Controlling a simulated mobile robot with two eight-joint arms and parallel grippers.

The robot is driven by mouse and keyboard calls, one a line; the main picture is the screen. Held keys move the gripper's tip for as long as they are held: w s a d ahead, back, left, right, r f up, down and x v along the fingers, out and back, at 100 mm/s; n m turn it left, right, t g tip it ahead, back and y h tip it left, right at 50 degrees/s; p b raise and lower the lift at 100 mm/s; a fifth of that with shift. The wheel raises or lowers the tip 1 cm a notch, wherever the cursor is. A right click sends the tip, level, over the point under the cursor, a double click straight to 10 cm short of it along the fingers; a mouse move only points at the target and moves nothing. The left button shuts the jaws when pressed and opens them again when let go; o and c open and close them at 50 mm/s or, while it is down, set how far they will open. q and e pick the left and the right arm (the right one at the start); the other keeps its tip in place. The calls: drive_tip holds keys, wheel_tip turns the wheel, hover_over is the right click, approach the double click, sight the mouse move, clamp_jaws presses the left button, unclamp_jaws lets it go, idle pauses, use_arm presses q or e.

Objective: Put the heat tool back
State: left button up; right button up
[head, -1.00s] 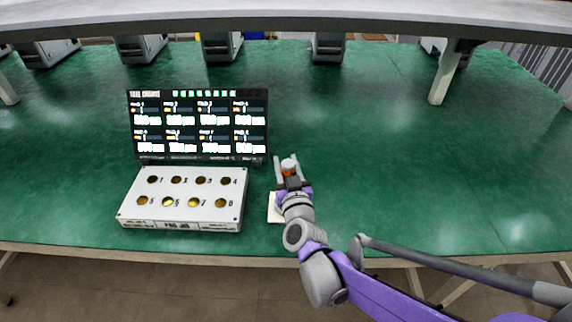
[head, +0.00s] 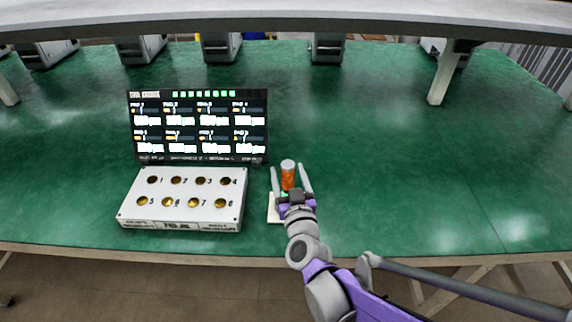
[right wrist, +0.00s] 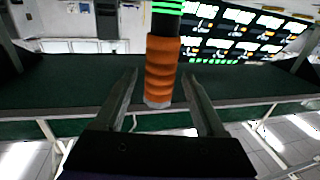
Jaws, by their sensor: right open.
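The heat tool (head: 288,178) stands upright on the bench, with a pale cap at its top, an orange grip and a green part low down near my gripper. Its base is hidden behind my gripper. My right gripper (head: 290,173) is open, one finger on each side of the tool, with visible gaps. My left gripper is not in view.
A pale square pad (head: 273,210) lies partly under my right gripper. To its left is a grey box (head: 183,188) with numbered round brass-coloured holes, and a dark screen (head: 198,125) behind it. A shelf (head: 290,18) overhangs the far side. The green bench is clear to the right.

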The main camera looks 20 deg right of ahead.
drive_tip(key=s+a+f+n+g+y, duration=0.2)
drive_tip(key=s+a+y, duration=0.2)
drive_tip(key=s, duration=0.6)
drive_tip(key=s+d+f+g+h, duration=0.1)
drive_tip(key=s+d+f+g, duration=0.2)
drive_tip(key=s+f+g, duration=0.2)
drive_tip(key=s+d+f+m+g+h, duration=0.1)
drive_tip(key=s+d+f+g, duration=0.3)
drive_tip(key=s, duration=0.8)
wheel_tip(320, 180, down, 3)
drive_tip(key=shift+s+r+g+p, duration=0.2)
drive_tip(key=shift+g+p, duration=0.1)
drive_tip(key=shift+g, duration=0.8)
wheel_tip(320, 180, up, 13)
drive_tip(key=w+p, duration=0.1)
drive_tip(key=p, duration=1)
drive_tip(key=shift+w+f+t, duration=0.2)
drive_tip(key=shift+w+t, duration=0.1)
drive_tip(key=shift+w, duration=0.05)
